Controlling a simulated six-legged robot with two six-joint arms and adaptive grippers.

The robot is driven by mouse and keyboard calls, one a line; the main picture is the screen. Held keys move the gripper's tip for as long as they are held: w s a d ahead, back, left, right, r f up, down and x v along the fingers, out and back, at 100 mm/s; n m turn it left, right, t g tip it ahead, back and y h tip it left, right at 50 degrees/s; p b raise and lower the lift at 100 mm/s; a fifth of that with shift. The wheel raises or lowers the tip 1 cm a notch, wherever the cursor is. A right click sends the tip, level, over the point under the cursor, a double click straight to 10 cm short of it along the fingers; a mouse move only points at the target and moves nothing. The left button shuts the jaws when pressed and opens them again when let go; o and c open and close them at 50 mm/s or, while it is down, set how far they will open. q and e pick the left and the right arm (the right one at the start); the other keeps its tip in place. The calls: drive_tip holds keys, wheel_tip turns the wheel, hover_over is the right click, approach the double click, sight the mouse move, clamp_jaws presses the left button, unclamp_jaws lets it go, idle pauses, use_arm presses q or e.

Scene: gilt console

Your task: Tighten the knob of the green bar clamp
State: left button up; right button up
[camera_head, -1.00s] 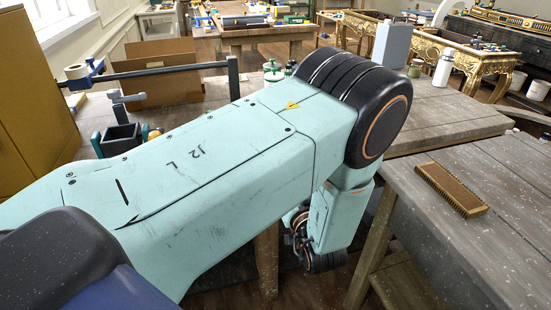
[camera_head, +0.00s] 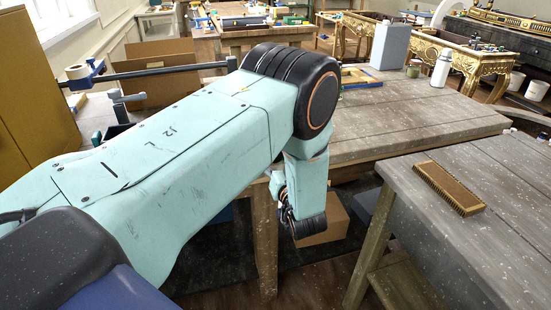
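I cannot make out a green bar clamp or its knob in the head view. A dark bar (camera_head: 170,70) runs level at the back left, with a blue clamp-like piece (camera_head: 80,76) at its left end; my arm hides part of the bench there. My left arm fills the left and middle of the view, its upper link pale green and its forearm bent down in front of the wooden bench (camera_head: 420,110). The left gripper cannot be made out beyond the dark wrist parts. The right arm and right gripper are not in view.
A brush (camera_head: 450,188) lies on the grey table (camera_head: 505,220) at right. A grey box (camera_head: 390,46), a white bottle (camera_head: 443,68) and a yellow-blue frame (camera_head: 358,78) stand on the bench. A cardboard box (camera_head: 325,222) sits below. The bench's right part is bare.

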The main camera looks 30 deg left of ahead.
use_arm(q)
drive_tip(key=shift+c, duration=0.2)
drive_tip(key=shift+w+f, duration=0.1)
drive_tip(key=shift+c, duration=0.8)
drive_tip(key=c, duration=1)
drive_tip(key=shift+m, duration=0.4)
drive_tip(key=m, duration=0.4)
drive_tip(key=shift+m, duration=0.4)
drive_tip(key=m, duration=0.5)
drive_tip(key=shift+s+a+m, duration=0.1)
drive_tip(key=shift+s+m, duration=0.1)
drive_tip(key=shift+m, duration=0.2)
